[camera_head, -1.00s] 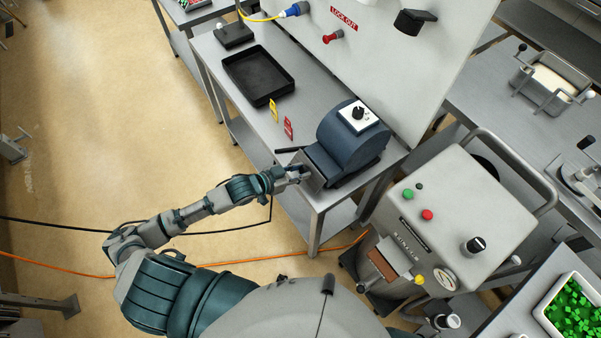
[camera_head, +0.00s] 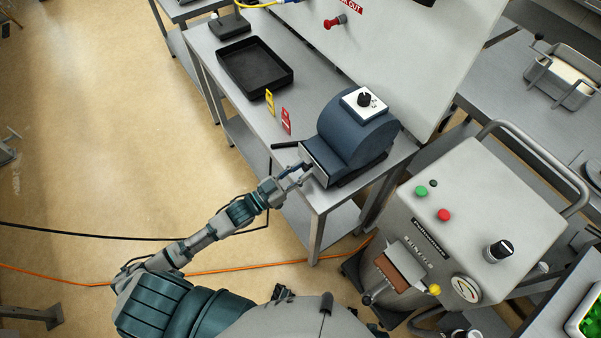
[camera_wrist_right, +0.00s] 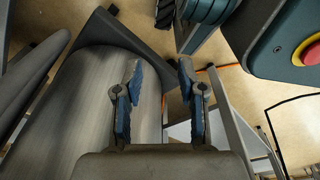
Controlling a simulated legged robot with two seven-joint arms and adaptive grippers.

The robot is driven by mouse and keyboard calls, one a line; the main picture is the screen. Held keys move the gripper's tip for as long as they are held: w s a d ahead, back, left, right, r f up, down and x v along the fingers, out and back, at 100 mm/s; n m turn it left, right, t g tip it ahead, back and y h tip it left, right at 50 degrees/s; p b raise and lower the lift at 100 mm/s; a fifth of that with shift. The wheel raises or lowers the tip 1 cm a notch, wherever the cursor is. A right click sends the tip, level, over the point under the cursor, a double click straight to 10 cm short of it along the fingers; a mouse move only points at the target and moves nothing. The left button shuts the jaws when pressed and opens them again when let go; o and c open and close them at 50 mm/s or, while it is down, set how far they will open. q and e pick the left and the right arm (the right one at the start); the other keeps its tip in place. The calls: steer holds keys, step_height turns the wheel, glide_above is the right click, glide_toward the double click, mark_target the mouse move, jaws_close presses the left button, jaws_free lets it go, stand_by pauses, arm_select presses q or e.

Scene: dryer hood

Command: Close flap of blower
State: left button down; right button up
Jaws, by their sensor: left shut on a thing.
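The dark blue blower (camera_head: 349,141) with a white dial plate on top stands at the near end of the grey bench. Its flap (camera_head: 316,163), a light panel at the front opening, stands fairly upright there. My left gripper (camera_head: 297,172) is at the flap and shut on it; the fingers partly hide the contact. A black handle (camera_head: 287,146) sticks out beside the flap. My right gripper (camera_wrist_right: 160,66) shows in the right wrist view, open and empty, its two fingers apart. It is not seen in the head view.
A black tray (camera_head: 255,68) and small yellow and red tags (camera_head: 286,121) are on the bench (camera_head: 228,107). A grey machine (camera_head: 460,215) with coloured buttons stands to the right.

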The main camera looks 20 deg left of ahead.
arm_select(q)
steer(key=shift+f+t+b, duration=0.3)
steer(key=shift+f+b, duration=0.15)
arm_select(e)
steer(key=shift+w+a+r, duration=0.2)
steer(key=shift+w+r, duration=1)
steer(key=shift+w, duration=0.05)
arm_select(q)
steer(key=c, duration=1)
jaws_free()
steer(key=shift+w, duration=0.1)
steer(key=shift+o, duration=0.7)
steer(key=shift+r, duration=0.1)
steer(key=v, duration=1.2)
steer(key=shift+w+a, duration=0.15)
